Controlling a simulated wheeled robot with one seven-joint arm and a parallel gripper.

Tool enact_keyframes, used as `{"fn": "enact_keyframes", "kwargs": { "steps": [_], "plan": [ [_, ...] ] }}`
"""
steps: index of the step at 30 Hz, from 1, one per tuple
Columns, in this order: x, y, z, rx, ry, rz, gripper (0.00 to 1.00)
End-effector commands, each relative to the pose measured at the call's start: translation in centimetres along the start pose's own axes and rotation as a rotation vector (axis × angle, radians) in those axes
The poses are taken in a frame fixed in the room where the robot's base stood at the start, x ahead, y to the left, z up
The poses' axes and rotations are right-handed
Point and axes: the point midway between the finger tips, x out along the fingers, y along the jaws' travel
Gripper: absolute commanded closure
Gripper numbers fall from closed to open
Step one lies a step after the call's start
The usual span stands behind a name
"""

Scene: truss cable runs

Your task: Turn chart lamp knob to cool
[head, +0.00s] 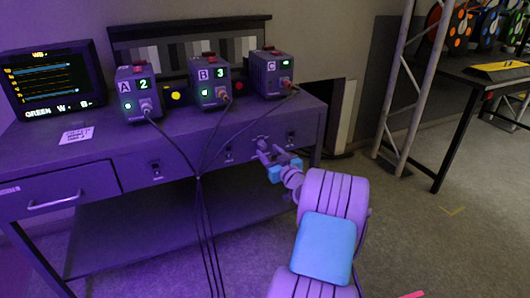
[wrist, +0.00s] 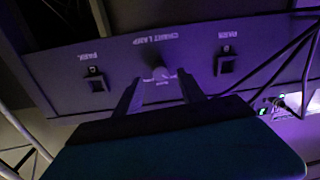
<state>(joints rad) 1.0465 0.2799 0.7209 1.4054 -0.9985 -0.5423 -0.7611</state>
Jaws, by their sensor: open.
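The chart lamp knob (wrist: 160,74) is on the desk's front panel, under an upside-down "CHART LAMP" label in the wrist view. It is a small pale knob; its exact pointing is too blurred to tell. My gripper (wrist: 160,78) is open, with one finger on each side of the knob; I cannot tell whether either finger touches it. In the head view my gripper (head: 268,153) is at the desk's front, between two switches, and largely hides the knob.
Switches marked "PARK" flank the knob, one at left (wrist: 96,80) and one at right (wrist: 226,64). Black cables (head: 198,178) hang from boxes A (head: 135,90), B (head: 208,82) and C (head: 271,72) in front of the desk. A truss leg (head: 408,85) stands at right.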

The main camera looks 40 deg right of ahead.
Motion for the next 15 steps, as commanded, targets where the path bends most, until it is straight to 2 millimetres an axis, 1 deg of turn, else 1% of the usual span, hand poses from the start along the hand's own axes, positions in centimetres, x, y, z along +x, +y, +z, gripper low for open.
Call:
{"fn": "enact_keyframes", "kwargs": {
  "steps": [1,3,6,14,15],
  "plan": [
    [1.0,-0.1,0.2,0.0,0.0,-0.003,0.53],
    [2.0,-0.1,0.2,0.0,-0.001,-0.002,0.53],
    [2.9,-0.1,0.1,0.0,-0.001,-0.001,0.53],
    [3.1,0.0,0.0,0.001,-0.002,0.0,0.53],
    [3.1,0.0,0.0,0.001,-0.002,0.0,0.56]
  ]
}}
